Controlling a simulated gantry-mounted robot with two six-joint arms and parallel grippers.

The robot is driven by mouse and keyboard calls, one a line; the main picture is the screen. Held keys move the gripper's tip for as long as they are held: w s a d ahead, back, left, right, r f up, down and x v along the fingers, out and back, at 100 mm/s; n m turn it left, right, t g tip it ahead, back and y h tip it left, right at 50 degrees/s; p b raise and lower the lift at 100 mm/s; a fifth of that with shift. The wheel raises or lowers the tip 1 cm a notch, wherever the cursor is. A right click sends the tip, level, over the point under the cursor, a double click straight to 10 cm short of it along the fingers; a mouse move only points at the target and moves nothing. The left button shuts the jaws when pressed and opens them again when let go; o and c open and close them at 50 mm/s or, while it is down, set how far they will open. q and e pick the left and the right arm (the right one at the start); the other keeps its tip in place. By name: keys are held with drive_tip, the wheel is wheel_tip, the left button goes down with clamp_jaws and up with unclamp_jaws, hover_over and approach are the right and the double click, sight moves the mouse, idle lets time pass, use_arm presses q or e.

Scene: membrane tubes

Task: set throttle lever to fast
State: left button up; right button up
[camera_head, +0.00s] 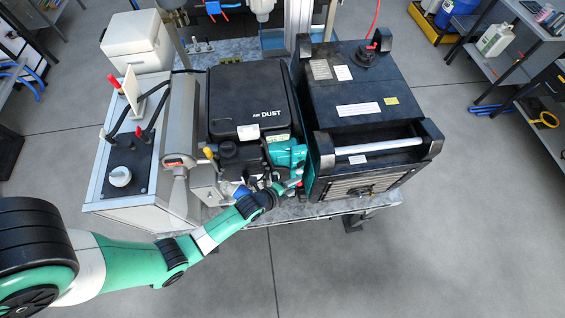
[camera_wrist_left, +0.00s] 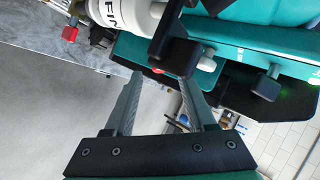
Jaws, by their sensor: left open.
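My left gripper (camera_head: 292,183) reaches the front of the engine unit, by its teal housing (camera_head: 288,153). In the left wrist view the two fingers (camera_wrist_left: 161,82) are apart, with nothing held between them. A black lever-like piece with a blocky end (camera_wrist_left: 180,55) stands just beyond the fingertips, close to the right one; contact cannot be told. A second black knobbed piece (camera_wrist_left: 266,84) sits on the teal panel (camera_wrist_left: 235,45) further right. I cannot tell which piece is the throttle lever, and no fast mark is readable. My right gripper is not in view.
The black "AIR DUST" box (camera_head: 250,97) stands behind the engine. A black cased machine with a silver bar handle (camera_head: 378,146) is close on the gripper's right. A yellow knob (camera_head: 209,153) is to the left. The floor in front (camera_head: 330,265) is clear.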

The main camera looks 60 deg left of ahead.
use_arm(q)
drive_tip(key=v, duration=0.7)
idle(0.3)
